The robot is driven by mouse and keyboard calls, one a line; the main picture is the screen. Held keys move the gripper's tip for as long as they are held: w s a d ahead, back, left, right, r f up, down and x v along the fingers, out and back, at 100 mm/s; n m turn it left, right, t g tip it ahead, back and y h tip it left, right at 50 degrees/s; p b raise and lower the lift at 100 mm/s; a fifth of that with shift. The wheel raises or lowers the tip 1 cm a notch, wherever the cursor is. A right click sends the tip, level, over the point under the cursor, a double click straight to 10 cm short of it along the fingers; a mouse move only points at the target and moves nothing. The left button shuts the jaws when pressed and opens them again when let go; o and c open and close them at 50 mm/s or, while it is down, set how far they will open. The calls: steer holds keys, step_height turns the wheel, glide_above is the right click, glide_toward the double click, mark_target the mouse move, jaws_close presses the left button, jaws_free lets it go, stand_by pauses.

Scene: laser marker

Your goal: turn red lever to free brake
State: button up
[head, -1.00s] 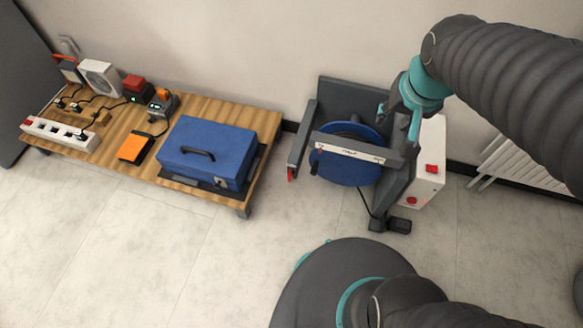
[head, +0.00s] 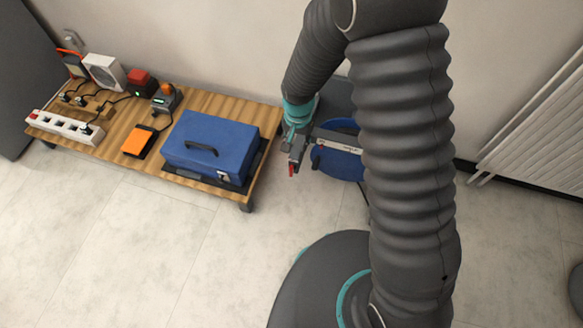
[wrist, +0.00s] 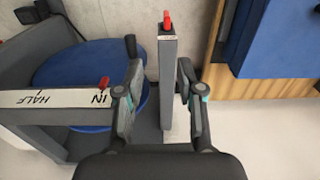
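The red lever (head: 291,169) hangs at the front end of a grey side arm of the blue-wheeled stand (head: 340,165). In the wrist view the red lever (wrist: 168,20) is at the top centre, at the end of a grey bar (wrist: 168,85). My gripper (wrist: 160,65) is open, its fingers on either side of that bar, with the lever beyond the fingertips. I cannot tell whether a finger touches the bar. In the head view my gripper (head: 294,140) is just above and behind the lever.
A white scale strip (wrist: 55,97) marked HALF and IN, with a red pointer (wrist: 104,82), crosses the blue wheel (wrist: 85,75). A blue case (head: 210,150) sits on the low wooden table (head: 262,112) nearby. Floor in front is clear.

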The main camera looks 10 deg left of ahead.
mark_target(291, 167)
steer(key=f, duration=0.5)
steer(key=a+f, duration=0.1)
steer(key=f, duration=1.1)
steer(key=shift+s+a, duration=0.25)
steer(key=shift+s, duration=0.05)
jaws_close()
